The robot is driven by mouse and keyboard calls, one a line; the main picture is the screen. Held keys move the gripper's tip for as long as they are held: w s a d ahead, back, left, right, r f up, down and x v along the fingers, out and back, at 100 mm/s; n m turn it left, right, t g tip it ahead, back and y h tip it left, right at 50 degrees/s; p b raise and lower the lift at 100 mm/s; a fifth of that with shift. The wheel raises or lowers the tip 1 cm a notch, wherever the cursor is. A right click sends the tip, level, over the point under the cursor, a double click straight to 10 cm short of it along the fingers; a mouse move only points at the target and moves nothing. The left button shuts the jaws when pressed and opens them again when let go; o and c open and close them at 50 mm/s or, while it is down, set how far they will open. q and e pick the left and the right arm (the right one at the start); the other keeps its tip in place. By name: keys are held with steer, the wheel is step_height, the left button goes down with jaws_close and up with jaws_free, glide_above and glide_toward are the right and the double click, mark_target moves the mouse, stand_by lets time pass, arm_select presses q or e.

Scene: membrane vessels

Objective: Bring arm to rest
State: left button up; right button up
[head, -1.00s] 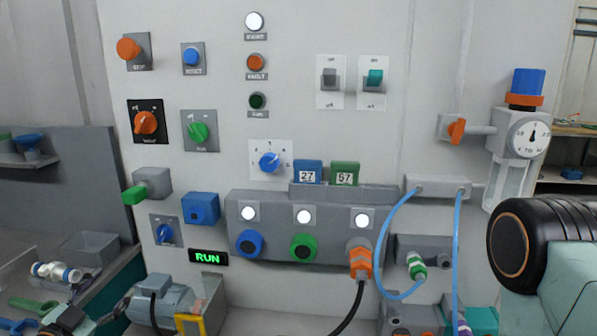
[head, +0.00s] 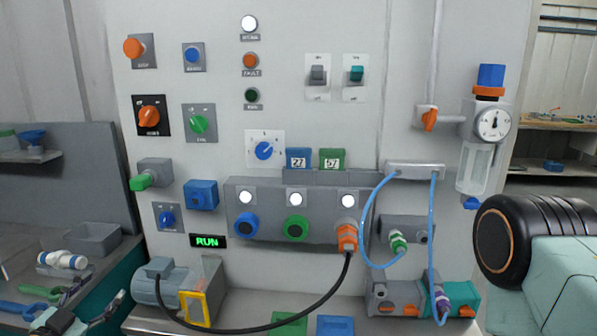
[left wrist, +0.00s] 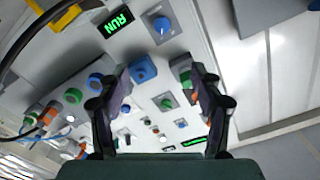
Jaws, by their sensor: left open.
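My left gripper (head: 98,292) is in the bottom left corner of the head view, with its fingers spread and nothing between them. It is in front of the left workbench, left of the motor (head: 165,285) and well below the panel's knobs. In the left wrist view my left gripper (left wrist: 158,72) shows two dark fingers wide apart, with the tilted panel behind them at a distance. No object touches the fingers there. My right gripper is not in view.
The grey panel (head: 300,110) carries knobs, switches and a lit RUN display (head: 208,241). A black cable (head: 300,318) runs from the orange plug (head: 347,238) to the motor. Blue tubes (head: 364,225) hang at right. A grey bin (head: 94,240) and green and blue tools (head: 38,290) lie at left.

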arm_select(q)
steer(key=s+d+f+n+g+b, duration=0.2)
steer(key=s+d+f+n+g, duration=0.3)
steer(key=f, duration=0.5)
steer(key=s+d+f+n+g+b, duration=0.35)
steer(key=s+d+f, duration=0.35)
steer(key=f, duration=0.3)
steer(key=s+d+f+g+b, duration=0.2)
steer(key=s+f, duration=0.3)
steer(key=s, duration=0.3)
steer(key=s+d+f+m+g+y+b, duration=0.1)
steer(key=s+f+g+b, duration=0.3)
steer(key=s, duration=0.4)
steer(key=s+d+f+g+b, duration=0.2)
steer(key=s+f, duration=0.4)
steer(key=s, duration=0.3)
steer(key=shift+d+f+g+y+b, duration=0.35)
steer(key=shift+d+g, duration=0.3)
steer(key=shift+d, duration=0.4)
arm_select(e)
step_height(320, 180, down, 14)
